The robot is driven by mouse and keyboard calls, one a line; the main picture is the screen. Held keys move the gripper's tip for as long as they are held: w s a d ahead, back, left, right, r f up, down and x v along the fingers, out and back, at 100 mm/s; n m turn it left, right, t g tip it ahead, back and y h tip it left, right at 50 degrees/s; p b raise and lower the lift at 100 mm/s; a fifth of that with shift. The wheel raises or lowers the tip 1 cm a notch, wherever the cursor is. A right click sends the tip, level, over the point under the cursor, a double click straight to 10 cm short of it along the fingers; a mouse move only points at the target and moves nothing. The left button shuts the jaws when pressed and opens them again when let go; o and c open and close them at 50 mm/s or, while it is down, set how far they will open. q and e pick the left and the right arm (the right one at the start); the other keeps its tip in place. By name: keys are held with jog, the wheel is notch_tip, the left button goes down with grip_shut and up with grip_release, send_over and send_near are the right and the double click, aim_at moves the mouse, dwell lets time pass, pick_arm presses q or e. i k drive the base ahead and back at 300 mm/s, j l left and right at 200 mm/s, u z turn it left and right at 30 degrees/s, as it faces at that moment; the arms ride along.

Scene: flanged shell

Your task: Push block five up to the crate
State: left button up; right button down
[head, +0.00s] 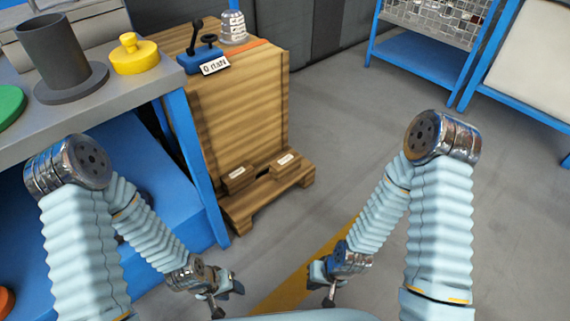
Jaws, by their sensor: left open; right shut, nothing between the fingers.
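A tall wooden crate (243,115) stands in the middle left, beside the workbench. Two small wooden blocks with white labels lie low at its foot, a left block (240,183) and a right block (284,171). Their labels are too small to read, so I cannot tell which, if either, is block five. My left gripper (219,302) is low at the bottom of the view, open and empty, apart from the blocks. My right gripper (329,300) is to its right, shut and empty, also apart from the blocks and crate.
The grey workbench (130,88) with blue legs is at left, bearing a dark cylinder (52,50) and a yellow knobbed part (134,58). A blue lever device (201,57) sits on the crate. Grey floor is clear to the right, up to a blue-framed rack (420,50).

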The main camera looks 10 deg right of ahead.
aim_at(281, 167)
jog(key=i+l+u, duration=0.1)
jog(key=l+u, duration=0.25)
jog(key=i+l+u, duration=0.1)
jog(key=u, duration=0.25)
jog(key=l+u, duration=0.35)
